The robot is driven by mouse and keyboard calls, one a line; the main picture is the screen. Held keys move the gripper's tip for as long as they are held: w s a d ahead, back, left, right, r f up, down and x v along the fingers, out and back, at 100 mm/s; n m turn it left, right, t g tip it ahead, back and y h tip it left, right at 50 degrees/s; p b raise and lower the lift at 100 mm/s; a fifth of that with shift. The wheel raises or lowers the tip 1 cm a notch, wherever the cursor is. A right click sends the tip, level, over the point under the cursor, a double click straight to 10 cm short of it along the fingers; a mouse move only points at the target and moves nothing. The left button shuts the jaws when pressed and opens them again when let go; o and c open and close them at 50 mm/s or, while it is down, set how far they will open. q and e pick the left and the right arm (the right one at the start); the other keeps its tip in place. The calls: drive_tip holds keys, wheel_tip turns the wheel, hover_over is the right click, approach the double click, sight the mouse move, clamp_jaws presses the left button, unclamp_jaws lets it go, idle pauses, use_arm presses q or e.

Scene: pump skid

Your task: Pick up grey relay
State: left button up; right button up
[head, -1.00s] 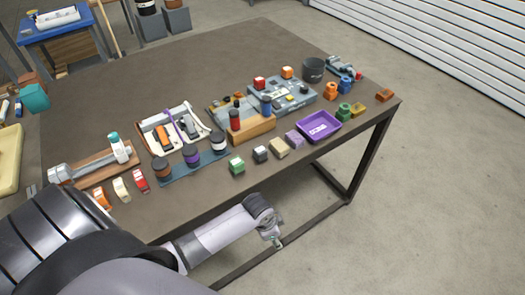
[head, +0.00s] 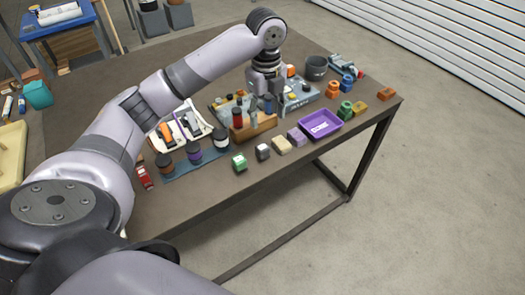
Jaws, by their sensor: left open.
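The grey relay (head: 263,151) is a small grey block near the table's front edge. It sits in a row between a green block (head: 239,161) and a beige block (head: 282,145). My left gripper (head: 265,108) points down over the wooden holder, behind the grey relay and apart from it. It is open, and its fingertips are small and partly lost against the items there. My right gripper is not in view.
The wooden holder (head: 258,130) with upright red and blue items stands just behind the row. A purple block (head: 297,137) and a purple tray (head: 320,124) lie to the right. Several jars stand on a blue mat (head: 190,166) to the left.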

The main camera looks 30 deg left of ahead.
sight(262, 147)
use_arm(q)
drive_tip(key=shift+m, duration=0.4)
drive_tip(key=f, duration=0.3)
drive_tip(key=a+f, duration=0.1)
drive_tip(key=f, duration=0.2)
drive_tip(key=f+p, duration=0.1)
drive_tip(key=f, duration=0.2)
drive_tip(key=shift+s+a+f, duration=0.1)
drive_tip(key=shift+a+f, duration=0.1)
drive_tip(key=shift+f, duration=0.15)
drive_tip(key=f+p, duration=0.1)
drive_tip(key=f, duration=0.4)
drive_tip(key=shift+d+f, duration=0.1)
drive_tip(key=shift+d, duration=0.1)
drive_tip(key=c, duration=1.1)
